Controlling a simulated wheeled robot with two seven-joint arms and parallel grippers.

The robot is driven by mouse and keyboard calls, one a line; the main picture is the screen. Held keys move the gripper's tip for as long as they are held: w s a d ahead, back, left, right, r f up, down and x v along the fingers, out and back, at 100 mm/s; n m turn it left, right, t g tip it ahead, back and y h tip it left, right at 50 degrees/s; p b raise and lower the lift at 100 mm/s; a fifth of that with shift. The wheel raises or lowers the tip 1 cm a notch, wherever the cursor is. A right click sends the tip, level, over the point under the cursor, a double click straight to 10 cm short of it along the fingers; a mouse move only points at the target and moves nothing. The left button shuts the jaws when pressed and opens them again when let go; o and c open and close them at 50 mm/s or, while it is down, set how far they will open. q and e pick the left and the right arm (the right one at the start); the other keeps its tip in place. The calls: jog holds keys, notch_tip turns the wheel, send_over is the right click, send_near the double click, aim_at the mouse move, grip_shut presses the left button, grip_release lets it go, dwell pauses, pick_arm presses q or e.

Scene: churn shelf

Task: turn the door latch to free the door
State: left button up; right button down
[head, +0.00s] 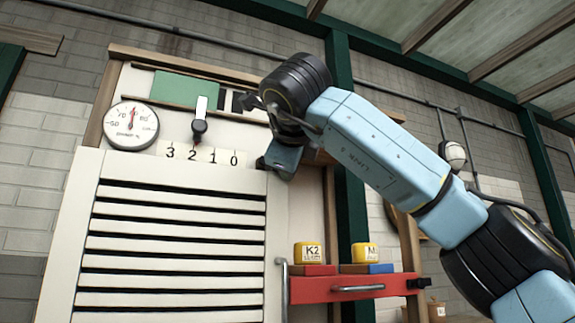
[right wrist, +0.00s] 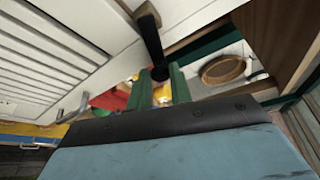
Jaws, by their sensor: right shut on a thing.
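The door (head: 180,225) is a white slatted panel at the left in the head view. It also shows at the upper left in the right wrist view (right wrist: 60,45). The latch (right wrist: 151,42) is a black bar by the door's edge, running down from a dark pivot. My right gripper (right wrist: 165,78) has its green fingers shut around the bar's lower end. In the head view my right wrist hides the latch, and the fingertips cannot be made out there. The door looks closed in its frame. My left gripper is not in view.
A grey bar handle (head: 281,288) stands at the door's lower right edge. A red shelf (head: 320,291) with yellow boxes (head: 308,252) lies to its right.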

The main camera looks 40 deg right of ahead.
jog(key=shift+d+r+n+t+h, duration=0.1)
jog(key=shift+r+n+t+h, duration=0.2)
jog(key=shift+n, duration=0.7)
jog(key=shift+d+r+n+t+h, duration=0.15)
jog(key=shift+r+n+h, duration=0.25)
jog(key=shift+n, duration=0.6)
jog(key=shift+a, duration=0.1)
jog(key=c, duration=1.3)
grip_release()
jog(key=shift+o, duration=0.2)
jog(key=shift+s, duration=0.1)
jog(key=b+v, duration=0.4)
jog(key=v, duration=0.9)
jog(key=shift+s, duration=0.15)
jog(key=shift+a, duration=0.1)
